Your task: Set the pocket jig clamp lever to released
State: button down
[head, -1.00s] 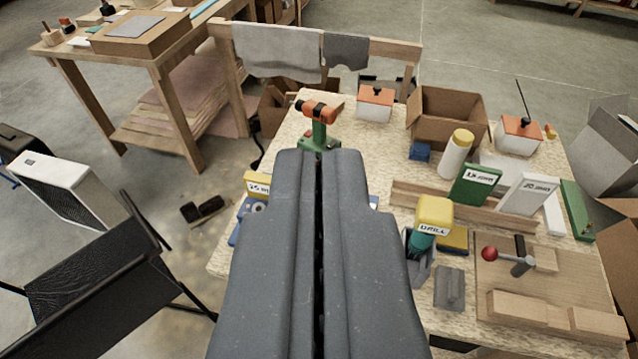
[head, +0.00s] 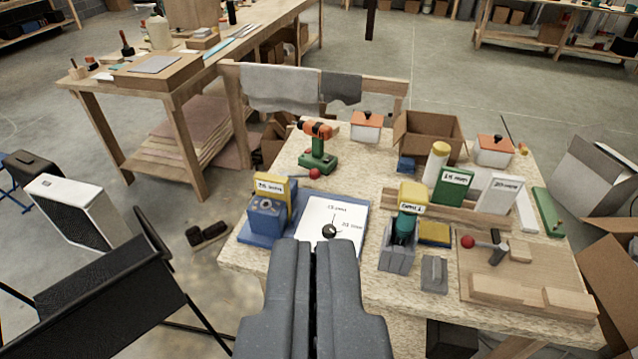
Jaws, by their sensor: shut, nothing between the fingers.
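A blue jig block (head: 266,222) with a yellow labelled plate (head: 272,188) stands at the left of the workbench. A red-balled lever (head: 314,174) shows behind it, near the drill; its base is partly hidden. A second red-balled lever (head: 468,242) with a dark grey pivot lies low over a wooden board (head: 530,268) at the right. I cannot tell which lever is the pocket jig clamp. My gripper (head: 312,245) is shut and empty, at the front edge of the white panel, left of the wooden board and right of the blue block.
A white marked panel (head: 345,215) with a black knob lies ahead. An orange and green drill (head: 318,150) stands behind it. A grey holder (head: 397,252), yellow, green and white blocks and a cardboard box (head: 430,135) crowd the right. A black chair (head: 110,285) stands at left.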

aim_at(314, 174)
jog(key=z, duration=0.2)
jog(key=i, duration=1.25)
jog(key=u, duration=0.3)
